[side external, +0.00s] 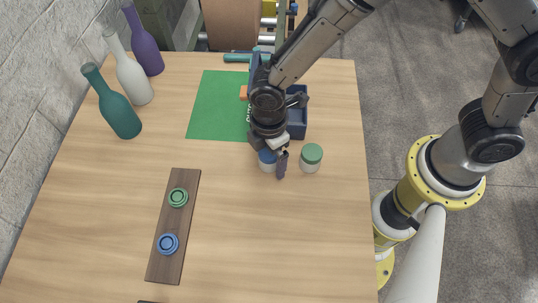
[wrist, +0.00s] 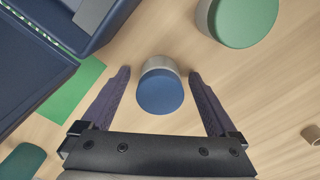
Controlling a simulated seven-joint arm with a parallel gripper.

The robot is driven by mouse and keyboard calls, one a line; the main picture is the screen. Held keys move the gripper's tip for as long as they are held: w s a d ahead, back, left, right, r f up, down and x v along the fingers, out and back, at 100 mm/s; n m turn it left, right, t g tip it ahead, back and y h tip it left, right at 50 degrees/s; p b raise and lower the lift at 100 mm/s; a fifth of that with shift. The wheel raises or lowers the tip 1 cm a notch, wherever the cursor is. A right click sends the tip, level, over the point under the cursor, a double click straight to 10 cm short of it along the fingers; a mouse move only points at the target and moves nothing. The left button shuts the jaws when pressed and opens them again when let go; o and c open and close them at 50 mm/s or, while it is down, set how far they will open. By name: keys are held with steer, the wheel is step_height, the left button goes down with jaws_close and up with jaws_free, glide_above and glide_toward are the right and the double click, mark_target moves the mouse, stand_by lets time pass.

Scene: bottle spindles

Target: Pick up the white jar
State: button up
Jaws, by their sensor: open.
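A small jar with a pale body and a blue lid (side external: 266,161) stands on the wooden table. In the wrist view this blue-lidded jar (wrist: 160,92) is between my two fingers, with a gap on each side. My gripper (side external: 275,164) is open, pointing down over this jar and partly hiding it in the side view; it also shows in the wrist view (wrist: 159,73). A second pale jar with a green lid (side external: 311,158) stands just to the right, outside the fingers; it is at the top right of the wrist view (wrist: 243,20).
A dark blue toolbox (side external: 297,122) stands close behind my gripper, beside a green mat (side external: 212,105). Teal (side external: 118,112), white (side external: 133,80) and purple (side external: 146,45) bottles stand at the left. A dark board (side external: 172,222) bears green and blue ring pieces. The front right table is clear.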

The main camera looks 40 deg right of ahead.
jaws_close()
stand_by(0.3)
steer(key=shift+r, duration=0.1)
